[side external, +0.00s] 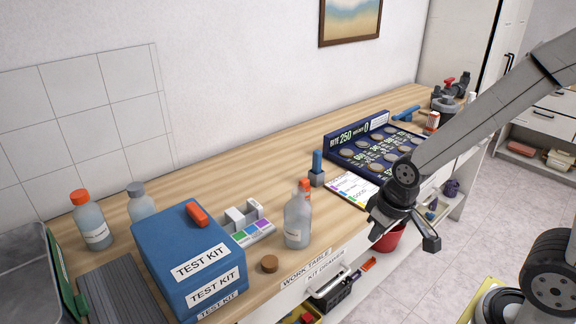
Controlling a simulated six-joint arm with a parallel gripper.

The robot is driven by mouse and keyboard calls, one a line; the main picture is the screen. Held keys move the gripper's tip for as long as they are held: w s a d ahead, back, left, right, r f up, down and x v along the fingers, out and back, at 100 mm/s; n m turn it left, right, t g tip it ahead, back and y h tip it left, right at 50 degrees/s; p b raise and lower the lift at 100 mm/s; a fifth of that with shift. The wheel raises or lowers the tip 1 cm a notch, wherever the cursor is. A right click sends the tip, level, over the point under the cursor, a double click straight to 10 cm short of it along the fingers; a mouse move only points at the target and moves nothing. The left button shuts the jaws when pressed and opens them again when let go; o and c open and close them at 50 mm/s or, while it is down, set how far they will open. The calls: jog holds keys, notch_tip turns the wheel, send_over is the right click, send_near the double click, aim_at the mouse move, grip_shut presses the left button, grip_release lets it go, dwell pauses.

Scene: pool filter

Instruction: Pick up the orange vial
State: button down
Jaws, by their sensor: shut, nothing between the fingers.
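A small orange piece (198,214) lies on top of the blue test kit box (180,242); it may be the orange vial, but its shape is too small to tell. My gripper (378,230) is shut and empty, hanging past the front edge of the table, to the right of the clear bottle. It is apart from both orange items. Its fingertips are dark and hard to make out.
The wooden work table (262,182) holds a bottle with an orange cap (91,220), a grey-capped bottle (141,203), a round brown lid (269,263), a colour-pad tray (248,225) and a dark game-like board (375,148). A red bucket (389,240) is below my gripper.

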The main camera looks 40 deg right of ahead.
jog(key=shift+c, duration=0.5)
grip_release()
jog(key=shift+r, duration=0.1)
